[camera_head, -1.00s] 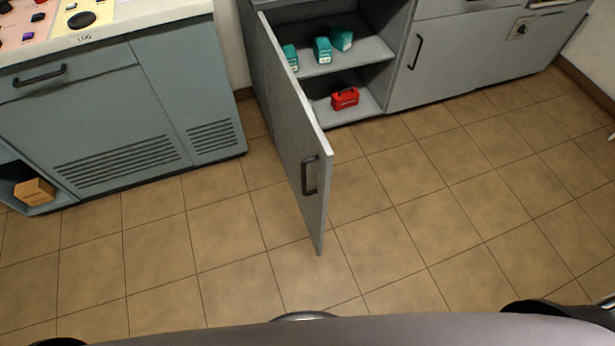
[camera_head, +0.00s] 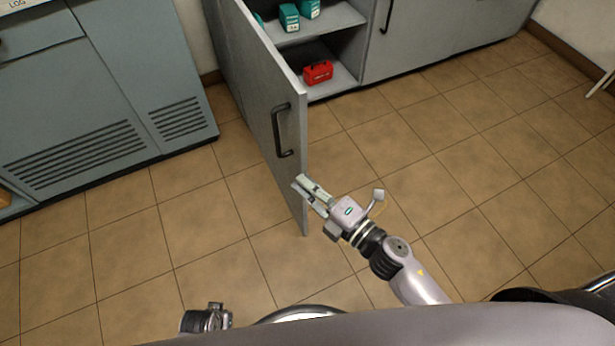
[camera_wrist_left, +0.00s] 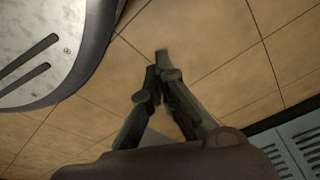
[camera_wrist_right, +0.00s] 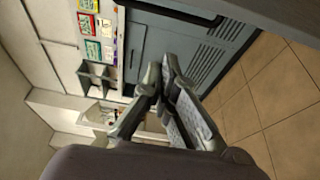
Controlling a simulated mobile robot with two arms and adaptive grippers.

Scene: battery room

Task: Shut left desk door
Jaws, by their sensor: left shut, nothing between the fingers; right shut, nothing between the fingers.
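The left desk door (camera_head: 262,95) is grey and stands wide open, sticking out toward me from the desk (camera_head: 345,75), with a dark bar handle (camera_head: 283,130) on its left face. My right gripper (camera_head: 306,187) is shut and empty. It is at the lower part of the door's free edge, below and right of the handle; I cannot tell whether it touches the door. It also shows in the right wrist view (camera_wrist_right: 160,72). My left gripper is shut and empty in the left wrist view (camera_wrist_left: 160,66), over bare floor; in the head view only part of the left arm shows, low at the left.
The open compartment holds teal boxes (camera_head: 289,17) and a red case (camera_head: 318,73). A blue-grey cabinet (camera_head: 105,90) with vents stands at the left. A closed grey door (camera_head: 430,35) is to the right. The tiled floor (camera_head: 450,170) is clear on the right.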

